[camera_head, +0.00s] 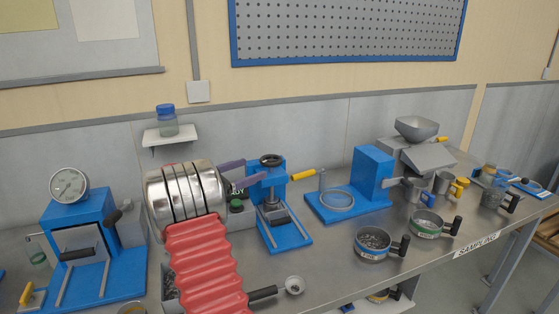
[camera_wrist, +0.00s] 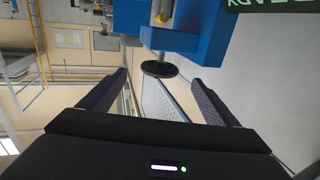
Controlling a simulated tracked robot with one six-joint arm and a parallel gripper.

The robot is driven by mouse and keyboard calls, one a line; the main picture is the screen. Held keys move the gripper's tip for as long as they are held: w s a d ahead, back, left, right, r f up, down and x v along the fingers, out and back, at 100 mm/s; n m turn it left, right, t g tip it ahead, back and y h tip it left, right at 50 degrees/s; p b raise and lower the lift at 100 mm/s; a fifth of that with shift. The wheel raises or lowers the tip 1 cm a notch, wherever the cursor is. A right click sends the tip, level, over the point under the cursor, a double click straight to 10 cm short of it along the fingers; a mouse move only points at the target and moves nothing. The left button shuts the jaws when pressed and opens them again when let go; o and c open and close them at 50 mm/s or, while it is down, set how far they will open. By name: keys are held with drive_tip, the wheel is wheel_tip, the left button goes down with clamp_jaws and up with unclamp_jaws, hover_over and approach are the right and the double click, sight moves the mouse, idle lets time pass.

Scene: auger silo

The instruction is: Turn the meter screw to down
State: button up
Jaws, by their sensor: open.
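No part is labelled as the meter screw, and I cannot tell for sure which part it is. A blue screw press (camera_head: 284,234) with a dark round handwheel (camera_head: 271,160) on top stands mid-bench. A yellow-ended lever (camera_head: 303,175) sticks out to its right. My gripper (camera_head: 249,177) is just left of the handwheel, its dark purple fingers apart and empty. In the wrist view my gripper (camera_wrist: 160,84) is open, with the black handwheel (camera_wrist: 159,69) showing beyond and between the fingertips, not held. My arm hides part of the bench behind it.
A dial gauge (camera_head: 69,185) tops a blue frame at left. A blue block stand (camera_head: 370,178) and a grey hopper (camera_head: 417,127) stand at right. Sieve pans (camera_head: 372,244) (camera_head: 426,224) lie near the front edge. A lidded jar (camera_head: 167,121) sits on a wall shelf.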

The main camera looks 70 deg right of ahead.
sight(279, 159)
drive_tip(key=x, duration=1.3)
drive_tip(key=shift+s+d, duration=0.1)
drive_tip(key=shift+d, duration=0.25)
drive_tip(key=c, duration=1.1)
